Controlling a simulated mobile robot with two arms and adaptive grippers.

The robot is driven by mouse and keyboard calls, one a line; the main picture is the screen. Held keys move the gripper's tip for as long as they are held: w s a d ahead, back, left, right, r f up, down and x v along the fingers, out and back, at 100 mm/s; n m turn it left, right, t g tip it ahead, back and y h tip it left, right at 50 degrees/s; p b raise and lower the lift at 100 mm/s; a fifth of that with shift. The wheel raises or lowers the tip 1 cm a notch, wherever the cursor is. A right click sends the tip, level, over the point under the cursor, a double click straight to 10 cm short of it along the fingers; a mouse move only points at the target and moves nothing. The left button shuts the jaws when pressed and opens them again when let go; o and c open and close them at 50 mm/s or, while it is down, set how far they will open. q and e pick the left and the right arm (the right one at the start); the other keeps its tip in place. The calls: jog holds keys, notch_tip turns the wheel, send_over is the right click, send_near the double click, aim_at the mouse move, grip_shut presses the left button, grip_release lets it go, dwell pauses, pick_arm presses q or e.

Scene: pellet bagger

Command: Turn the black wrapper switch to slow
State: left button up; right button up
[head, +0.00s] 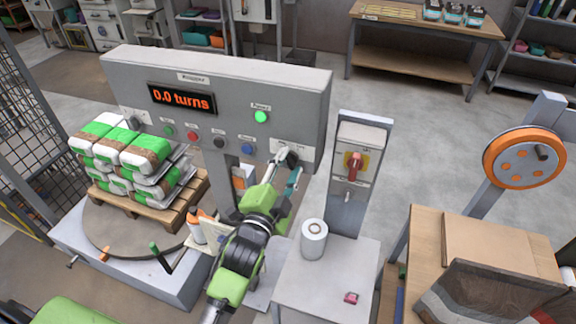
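The grey wrapper panel (225,85) stands at the left centre, with a display reading 0.0 turns. A black rotary switch (292,158) sits at the lower right of its face, on a pale label plate too small to read. My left gripper (283,156) reaches up to this switch, with its fingertips at or right beside the knob. Whether the fingers are closed on it, and which setting the knob points to, I cannot tell. A second dark knob (133,123) shows at the panel's left end. My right gripper is not in view.
A row of buttons (219,142) and a lit green lamp (261,117) are on the panel. Bags on a pallet (150,205) stand at left. A post with a red rotary handle (354,166) and a white roll (314,238) are close right of my arm.

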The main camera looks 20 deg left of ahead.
pick_arm(q)
jog(key=shift+o, duration=0.6)
jog(key=shift+s, duration=0.15)
jog(key=shift+s+f, duration=0.1)
jog(key=shift+s, duration=0.25)
jog(key=s, duration=1.1)
jog(key=shift+a, duration=0.2)
